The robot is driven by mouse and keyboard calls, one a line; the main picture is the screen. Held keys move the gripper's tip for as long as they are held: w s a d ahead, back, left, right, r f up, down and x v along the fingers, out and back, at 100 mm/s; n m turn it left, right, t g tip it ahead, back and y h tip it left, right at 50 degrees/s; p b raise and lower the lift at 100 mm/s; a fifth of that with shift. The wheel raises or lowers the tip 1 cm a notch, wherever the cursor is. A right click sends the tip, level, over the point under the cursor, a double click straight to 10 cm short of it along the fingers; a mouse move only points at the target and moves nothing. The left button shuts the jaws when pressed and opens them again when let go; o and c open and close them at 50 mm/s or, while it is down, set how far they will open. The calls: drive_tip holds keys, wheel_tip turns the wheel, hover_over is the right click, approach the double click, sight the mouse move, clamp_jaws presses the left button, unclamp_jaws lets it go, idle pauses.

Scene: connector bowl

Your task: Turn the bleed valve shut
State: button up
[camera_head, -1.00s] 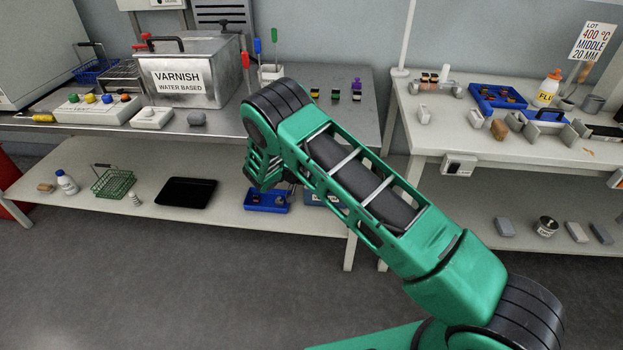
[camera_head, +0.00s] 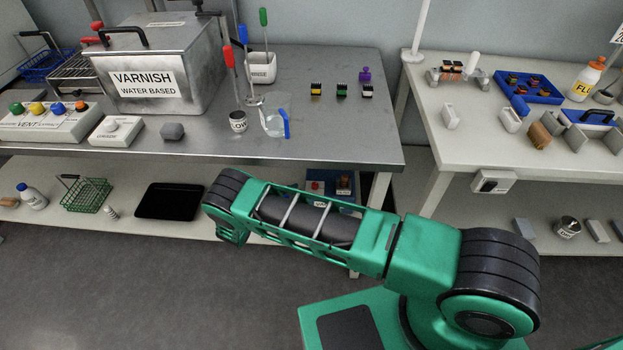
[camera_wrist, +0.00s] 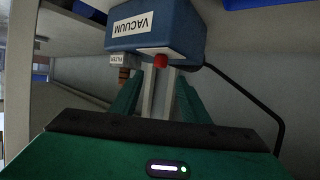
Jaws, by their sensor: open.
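A blue box marked VACUUM (camera_wrist: 155,24) is in the upper middle of the wrist view. A red knob (camera_wrist: 160,61) sits on its near edge; I cannot tell for sure whether this is the bleed valve. A small part marked FILTER (camera_wrist: 121,60) with a brownish-orange piece below it is at the box's left. My gripper (camera_wrist: 155,90) is open, its two green fingers pointing toward the box, below the red knob in the picture. Nothing shows held between them. In the head view my gripper is hidden; only arm links show.
A black hose (camera_wrist: 250,97) curves down to the right of the vacuum box. A steel-topped table (camera_head: 335,140) with a lower shelf (camera_head: 130,221) stands ahead, the VARNISH tank (camera_head: 190,85) on top. A black tray (camera_head: 170,200) lies on the shelf. A second table (camera_head: 440,185) is at right.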

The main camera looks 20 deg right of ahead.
sight(313, 185)
drive_tip(key=x, duration=1)
drive_tip(key=shift+w+d, duration=0.25)
drive_tip(key=shift+d, duration=0.05)
clamp_jaws()
